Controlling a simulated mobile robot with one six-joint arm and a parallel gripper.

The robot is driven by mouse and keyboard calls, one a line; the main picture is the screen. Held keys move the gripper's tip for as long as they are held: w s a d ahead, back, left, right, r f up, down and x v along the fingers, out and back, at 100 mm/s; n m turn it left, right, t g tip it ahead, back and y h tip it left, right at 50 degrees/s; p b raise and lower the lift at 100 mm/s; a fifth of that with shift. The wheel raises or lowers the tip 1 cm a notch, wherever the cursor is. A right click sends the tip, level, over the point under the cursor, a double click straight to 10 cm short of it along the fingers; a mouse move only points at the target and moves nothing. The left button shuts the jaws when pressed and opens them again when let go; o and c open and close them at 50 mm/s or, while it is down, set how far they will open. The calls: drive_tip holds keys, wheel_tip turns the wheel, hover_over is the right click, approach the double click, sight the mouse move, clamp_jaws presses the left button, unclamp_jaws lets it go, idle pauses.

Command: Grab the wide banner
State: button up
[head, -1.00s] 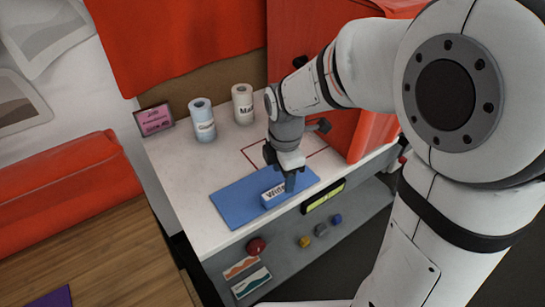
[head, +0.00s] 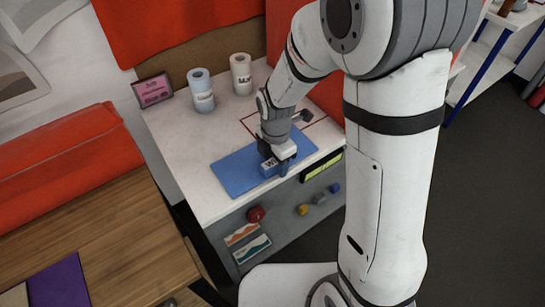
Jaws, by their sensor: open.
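A small blue block with a white label (head: 268,170) lies on a blue mat (head: 237,176) on the white table. Only the start of its lettering, a "W", shows; the rest is hidden by my gripper. My gripper (head: 281,168) points down over the block's right part, with a finger at its near side. The jaws are open. The far finger is hidden, so I cannot tell whether they touch the block.
A blue roll (head: 201,90) and a cream roll (head: 241,75) stand at the table's back, beside a pink sign (head: 153,90). A wooden table (head: 110,235) stands at left.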

drive_tip(key=c, duration=1.1)
drive_tip(key=shift+c, duration=0.2)
